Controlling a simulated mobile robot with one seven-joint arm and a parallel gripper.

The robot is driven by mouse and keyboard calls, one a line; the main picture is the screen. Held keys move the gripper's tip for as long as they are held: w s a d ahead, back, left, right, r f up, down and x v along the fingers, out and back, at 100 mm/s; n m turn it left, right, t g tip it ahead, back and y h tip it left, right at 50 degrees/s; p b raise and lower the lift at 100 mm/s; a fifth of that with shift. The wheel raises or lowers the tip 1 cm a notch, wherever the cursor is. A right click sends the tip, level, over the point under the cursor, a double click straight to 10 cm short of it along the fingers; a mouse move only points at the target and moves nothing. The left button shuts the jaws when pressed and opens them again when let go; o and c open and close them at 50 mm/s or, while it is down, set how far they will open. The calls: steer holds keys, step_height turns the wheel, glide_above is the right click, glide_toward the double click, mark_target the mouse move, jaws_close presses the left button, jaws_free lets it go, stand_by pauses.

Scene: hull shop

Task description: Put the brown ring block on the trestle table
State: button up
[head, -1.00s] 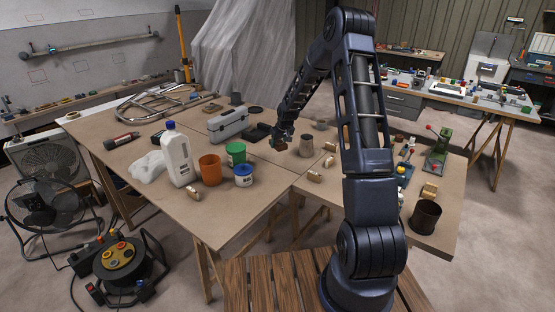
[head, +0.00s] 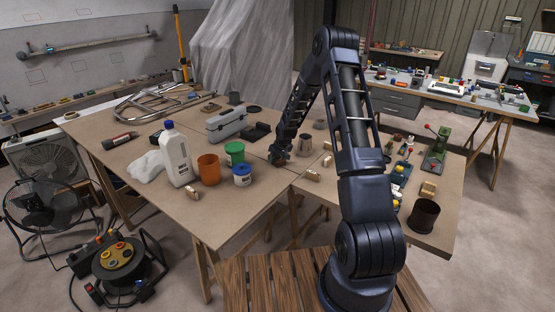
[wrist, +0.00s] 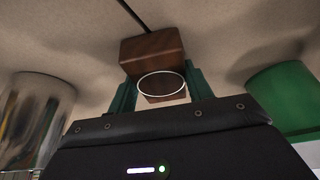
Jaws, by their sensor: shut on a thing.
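The brown ring block (wrist: 152,48) is between the green fingers of my gripper (wrist: 163,88) in the wrist view, with a pale ring outline on its near side. My gripper is shut on it. In the head view my gripper (head: 279,157) is low over the trestle table (head: 238,212), near the seam between the tabletops; the block is too small there to make out clearly. I cannot tell whether the block touches the tabletop.
A metal cup (head: 305,145) stands right of my gripper. A green cup (head: 235,152), a blue-lidded tub (head: 242,175), an orange cup (head: 209,169) and a white bottle (head: 176,158) stand to its left. Small wooden pieces (head: 312,174) lie nearby.

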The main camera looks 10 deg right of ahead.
steer(key=shift+f, duration=0.15)
steer(key=o, duration=1)
